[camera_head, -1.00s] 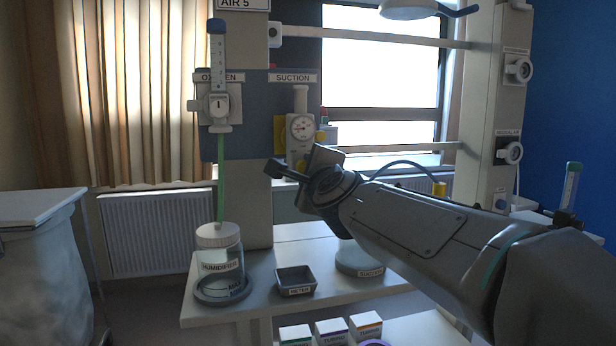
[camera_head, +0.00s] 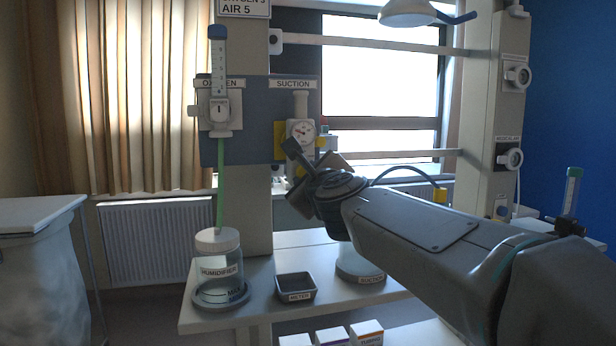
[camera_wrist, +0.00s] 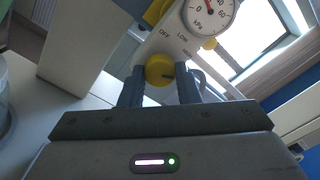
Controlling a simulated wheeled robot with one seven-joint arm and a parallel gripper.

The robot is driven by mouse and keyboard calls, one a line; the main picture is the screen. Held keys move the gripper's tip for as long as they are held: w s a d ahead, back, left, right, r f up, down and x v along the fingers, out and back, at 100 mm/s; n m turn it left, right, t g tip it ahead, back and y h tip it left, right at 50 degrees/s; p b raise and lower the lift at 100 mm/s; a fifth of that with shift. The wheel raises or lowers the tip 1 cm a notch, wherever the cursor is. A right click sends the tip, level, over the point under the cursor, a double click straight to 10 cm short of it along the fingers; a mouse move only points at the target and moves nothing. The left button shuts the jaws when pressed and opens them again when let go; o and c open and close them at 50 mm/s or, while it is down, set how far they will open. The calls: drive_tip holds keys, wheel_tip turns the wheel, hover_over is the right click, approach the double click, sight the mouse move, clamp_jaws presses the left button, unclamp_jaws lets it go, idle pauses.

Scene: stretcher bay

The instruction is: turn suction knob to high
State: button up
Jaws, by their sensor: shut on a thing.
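The suction regulator (camera_head: 302,130) hangs under the SUCTION label on the blue-grey wall panel, with a round gauge on its front. In the wrist view its gauge (camera_wrist: 208,14) and OFF, LOW and HIGH marks show above a yellow knob (camera_wrist: 159,69). A dark line on the knob points right, on the HIGH side; its exact alignment with a mark is hard to tell. My gripper (camera_wrist: 160,86) is shut on the knob, one finger on each side. In the head view my gripper (camera_head: 292,152) is in front of the regulator's lower part and hides the knob.
The oxygen flowmeter (camera_head: 219,100) is left of the regulator. Below are a humidifier jar (camera_head: 218,262), a small grey tray (camera_head: 295,286) and a suction jar base (camera_head: 360,271) on the shelf (camera_head: 262,304). A blue hose (camera_head: 405,165) runs at right.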

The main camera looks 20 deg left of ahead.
drive_tip(key=o, duration=1)
drive_tip(key=shift+v, duration=6.9)
drive_tip(key=shift+f, duration=0.1)
